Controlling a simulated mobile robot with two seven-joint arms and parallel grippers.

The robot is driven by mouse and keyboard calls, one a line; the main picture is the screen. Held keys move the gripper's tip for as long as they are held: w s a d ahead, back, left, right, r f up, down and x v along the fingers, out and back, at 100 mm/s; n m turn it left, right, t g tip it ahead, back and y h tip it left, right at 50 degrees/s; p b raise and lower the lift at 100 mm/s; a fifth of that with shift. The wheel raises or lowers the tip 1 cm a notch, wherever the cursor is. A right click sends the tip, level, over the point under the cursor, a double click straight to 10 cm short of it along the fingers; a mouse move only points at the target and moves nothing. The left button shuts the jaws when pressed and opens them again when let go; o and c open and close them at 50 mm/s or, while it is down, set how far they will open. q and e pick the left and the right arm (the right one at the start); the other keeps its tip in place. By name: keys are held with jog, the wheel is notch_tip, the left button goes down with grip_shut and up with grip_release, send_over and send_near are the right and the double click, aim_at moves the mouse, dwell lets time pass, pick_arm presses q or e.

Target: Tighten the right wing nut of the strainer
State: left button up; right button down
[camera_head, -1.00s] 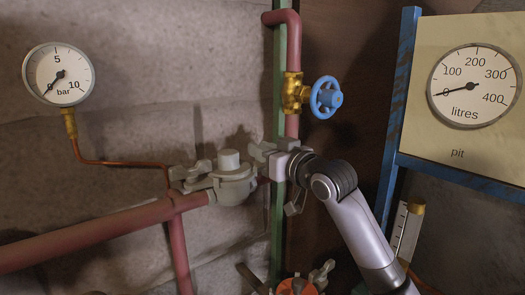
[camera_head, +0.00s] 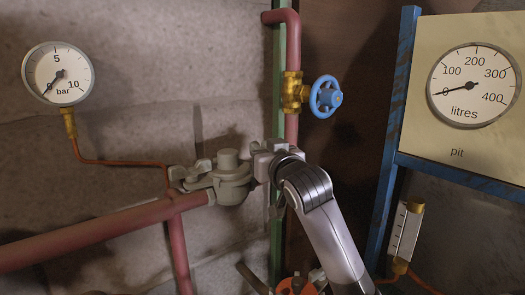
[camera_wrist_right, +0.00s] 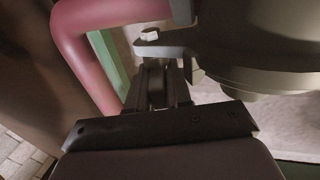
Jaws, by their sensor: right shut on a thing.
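The strainer (camera_head: 231,180) is a grey round body with a knob on top, set in the red pipe. Its left wing nut (camera_head: 182,174) shows on the left side. My right gripper (camera_head: 262,160) is at the strainer's right side, where the right wing nut sits. It is shut on that wing nut, which the fingers largely hide in the head view. In the right wrist view the fingers (camera_wrist_right: 158,85) reach to a grey lug beside the large dark strainer body (camera_wrist_right: 262,45). My left gripper is not in view.
A blue handwheel valve (camera_head: 326,97) on the vertical red pipe (camera_head: 292,55) is just above my right arm. A pressure gauge (camera_head: 58,74) hangs at left. A blue-framed litres board (camera_head: 470,100) stands at right. An orange-topped fitting (camera_head: 296,286) is below.

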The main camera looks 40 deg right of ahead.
jog(key=c, duration=1.1)
grip_release()
jog(key=shift+w, duration=0.1)
jog(key=shift+b+v, duration=0.6)
jog(key=shift+v, duration=3)
